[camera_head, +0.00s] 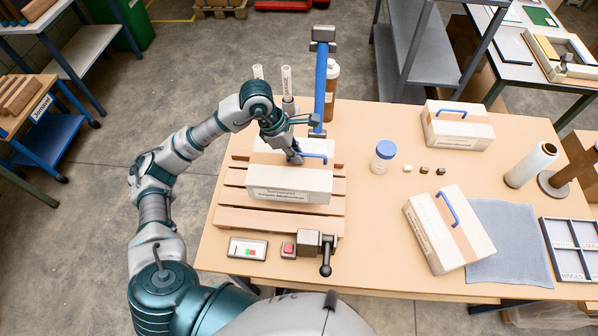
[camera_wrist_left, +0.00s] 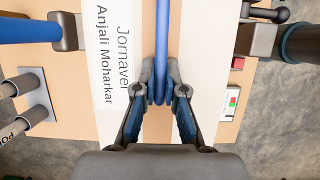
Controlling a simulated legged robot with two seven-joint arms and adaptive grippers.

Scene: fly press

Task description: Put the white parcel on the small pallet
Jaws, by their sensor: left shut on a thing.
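A white parcel (camera_head: 290,185) with a tan band, a printed label and a blue handle (camera_head: 315,156) is over the slatted wooden small pallet (camera_head: 225,217) at the left of the table. My left gripper (camera_head: 298,157) is above the parcel and shut on its handle. In the left wrist view the fingers (camera_wrist_left: 160,88) close on the blue handle (camera_wrist_left: 162,40), with the parcel (camera_wrist_left: 112,85) beneath. I cannot tell whether the parcel touches the slats. Two similar parcels stand on the table, one at the back right (camera_head: 440,133) and one turned at the front right (camera_head: 425,240). My right gripper is out of view.
A blue-lidded jar (camera_head: 383,157) and small blocks sit mid-table. A button box (camera_head: 248,248) and a clamp (camera_head: 318,243) lie in front. A grey cloth (camera_head: 510,245) lies right.

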